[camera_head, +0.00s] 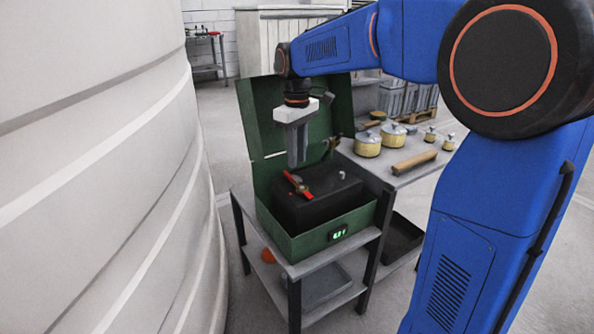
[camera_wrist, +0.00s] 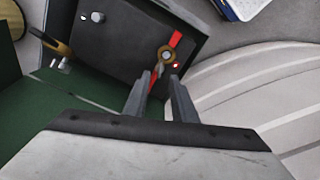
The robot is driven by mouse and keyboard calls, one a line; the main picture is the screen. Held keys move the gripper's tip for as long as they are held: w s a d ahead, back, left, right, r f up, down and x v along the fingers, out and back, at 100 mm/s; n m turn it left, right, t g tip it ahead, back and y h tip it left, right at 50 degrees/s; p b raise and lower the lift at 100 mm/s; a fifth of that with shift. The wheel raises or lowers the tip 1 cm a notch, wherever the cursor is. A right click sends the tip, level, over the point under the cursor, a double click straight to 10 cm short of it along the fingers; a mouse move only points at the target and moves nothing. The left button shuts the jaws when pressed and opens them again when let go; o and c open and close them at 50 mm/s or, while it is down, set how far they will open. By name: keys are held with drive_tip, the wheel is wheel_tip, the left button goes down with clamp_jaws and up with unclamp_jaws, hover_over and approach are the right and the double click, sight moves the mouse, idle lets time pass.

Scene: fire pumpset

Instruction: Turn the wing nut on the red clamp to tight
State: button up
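The red clamp (camera_head: 298,186) lies on top of a black battery block (camera_head: 315,208) inside an open green box (camera_head: 302,247). In the wrist view, the red clamp (camera_wrist: 175,39) is a narrow bar with a round brass-coloured wing nut (camera_wrist: 167,56) near its middle; its wings are too small to tell apart. My gripper (camera_head: 297,163) points down above the clamp. In the wrist view, the two fingers of my gripper (camera_wrist: 161,82) are apart with nothing held between them. The fingertips appear just short of the wing nut, and part of the red bar shows between them.
The box's raised green lid (camera_head: 262,115) stands behind my gripper. A silver post (camera_head: 342,174) and a brass-coloured clamp (camera_wrist: 52,43) are nearby. Yellow pots (camera_head: 368,144) and a wooden roller (camera_head: 414,162) sit on the bench at right. A large pale tank (camera_head: 120,180) stands close at left.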

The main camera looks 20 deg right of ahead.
sight(297, 178)
drive_tip(key=shift+f, duration=2.65)
clamp_jaws()
